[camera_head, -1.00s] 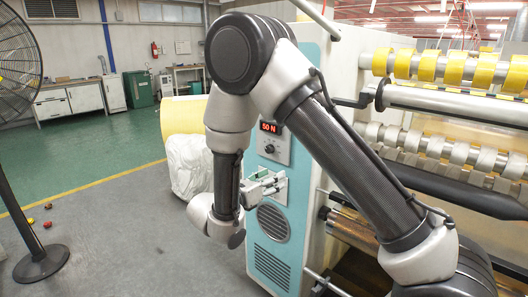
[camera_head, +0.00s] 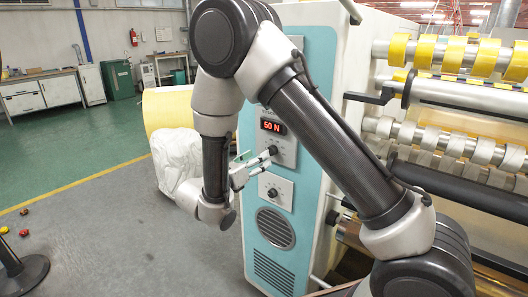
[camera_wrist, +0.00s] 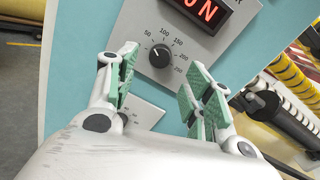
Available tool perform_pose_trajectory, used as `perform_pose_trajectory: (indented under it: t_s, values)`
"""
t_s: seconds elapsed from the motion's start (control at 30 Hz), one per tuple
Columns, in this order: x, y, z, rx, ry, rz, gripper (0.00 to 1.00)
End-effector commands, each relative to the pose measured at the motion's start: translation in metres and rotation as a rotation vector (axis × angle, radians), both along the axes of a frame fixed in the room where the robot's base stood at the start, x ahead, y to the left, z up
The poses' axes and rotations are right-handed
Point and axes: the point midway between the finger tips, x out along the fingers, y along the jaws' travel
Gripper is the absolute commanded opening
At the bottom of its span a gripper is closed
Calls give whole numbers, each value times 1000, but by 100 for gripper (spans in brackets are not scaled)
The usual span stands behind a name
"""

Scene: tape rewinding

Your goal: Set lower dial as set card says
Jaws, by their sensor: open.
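The lower dial (camera_head: 272,193) is a dark knob on a white plate on the teal machine front. Its setting is too small to read. In the wrist view its white plate (camera_wrist: 146,114) shows partly, mostly behind my gripper. The upper dial (camera_head: 273,150) sits above it, under a red display (camera_head: 273,127) reading 50 N. I see no set card.
A round vent (camera_head: 275,228) and a slotted grille are below the dials. Rollers with yellow tape (camera_head: 440,54) stand to the right. A white wrapped bundle (camera_head: 176,158) and a yellow roll (camera_head: 168,108) are to the left. The floor at left is mostly clear.

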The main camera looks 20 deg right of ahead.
Motion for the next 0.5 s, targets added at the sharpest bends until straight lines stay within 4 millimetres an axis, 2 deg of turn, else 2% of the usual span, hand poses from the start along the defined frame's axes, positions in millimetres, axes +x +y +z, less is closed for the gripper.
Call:
perform_pose_trajectory:
  t_s: [0.2,0.5]
  values:
    - [24,-31,0,1,1,-4,51]
    - [39,-48,0,1,0,-1,51]
